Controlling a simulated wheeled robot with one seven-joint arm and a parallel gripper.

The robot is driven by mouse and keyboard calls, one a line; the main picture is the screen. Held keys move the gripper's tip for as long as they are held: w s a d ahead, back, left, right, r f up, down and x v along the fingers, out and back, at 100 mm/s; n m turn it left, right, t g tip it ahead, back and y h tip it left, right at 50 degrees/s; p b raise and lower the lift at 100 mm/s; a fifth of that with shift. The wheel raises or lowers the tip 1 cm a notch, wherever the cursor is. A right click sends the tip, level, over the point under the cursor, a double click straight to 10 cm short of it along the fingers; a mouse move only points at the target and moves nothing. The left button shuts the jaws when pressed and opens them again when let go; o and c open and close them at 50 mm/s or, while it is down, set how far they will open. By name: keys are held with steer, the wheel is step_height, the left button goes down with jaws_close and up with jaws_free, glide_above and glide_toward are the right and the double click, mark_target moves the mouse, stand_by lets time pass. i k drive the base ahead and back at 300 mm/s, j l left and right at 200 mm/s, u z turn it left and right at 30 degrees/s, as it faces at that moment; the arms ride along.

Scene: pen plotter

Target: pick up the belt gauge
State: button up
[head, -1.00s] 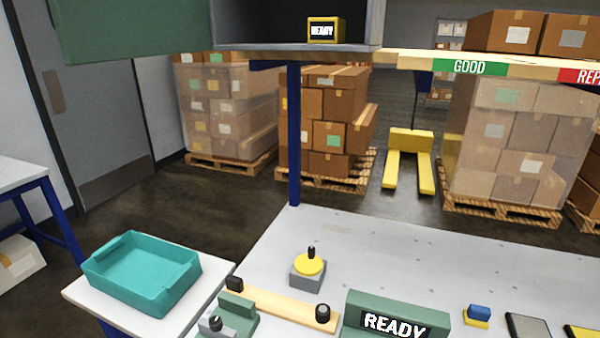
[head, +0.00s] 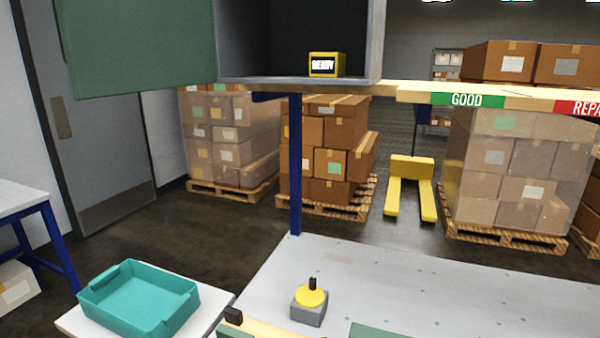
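The cabinet's green door (head: 135,45) is swung open to the left. My gripper is not in view.
On the grey bench (head: 430,290) stands a yellow round knob on a grey block (head: 309,303). A teal tray (head: 140,297) sits on a side table at lower left. A wooden shelf edge with a GOOD label (head: 467,99) runs right of the cabinet. A blue post (head: 295,165) stands below it.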

mark_target(321, 65)
steer(key=i+j+u, duration=0.1)
steer(key=i+j, duration=0.15)
steer(key=j, duration=0.25)
steer(key=i+j+u, duration=0.1)
steer(key=j, duration=0.35)
steer(key=i+j+u, duration=0.15)
steer(key=i+j, duration=0.2)
